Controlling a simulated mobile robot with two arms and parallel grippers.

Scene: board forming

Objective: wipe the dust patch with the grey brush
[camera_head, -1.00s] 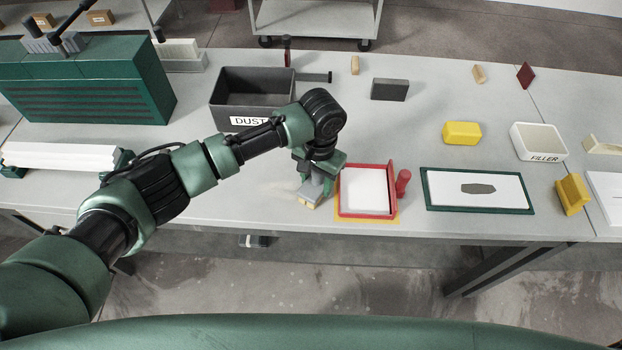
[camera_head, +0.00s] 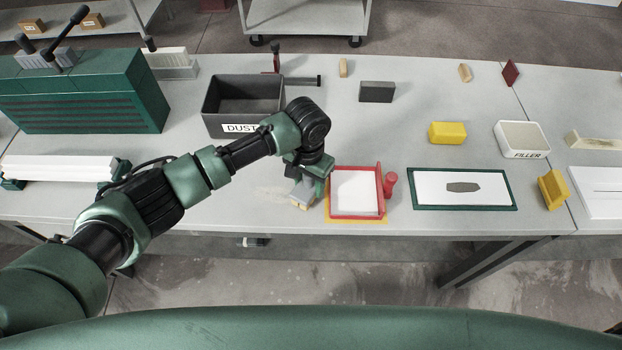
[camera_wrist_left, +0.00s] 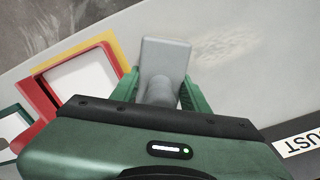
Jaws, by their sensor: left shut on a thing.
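My left gripper (camera_head: 310,180) is shut on the grey brush (camera_head: 303,191), low over the table just left of a red-framed tray. The brush's pale bristle edge shows at its lower end; whether it touches the table is unclear. In the left wrist view, the brush's grey block (camera_wrist_left: 166,60) and round handle sit between the green fingers (camera_wrist_left: 160,92). The dust patch (camera_head: 273,193) is a faint beige smear on the table, just left of the brush. It also shows in the left wrist view (camera_wrist_left: 222,45), beside the brush. My right gripper is out of view.
The red-framed tray (camera_head: 332,191) with a red handle stands close right of the brush. A dark bin (camera_head: 212,108) labelled DUST stands behind the arm. A green-framed board (camera_head: 414,189) and yellow blocks lie farther right. The table's front edge is close.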

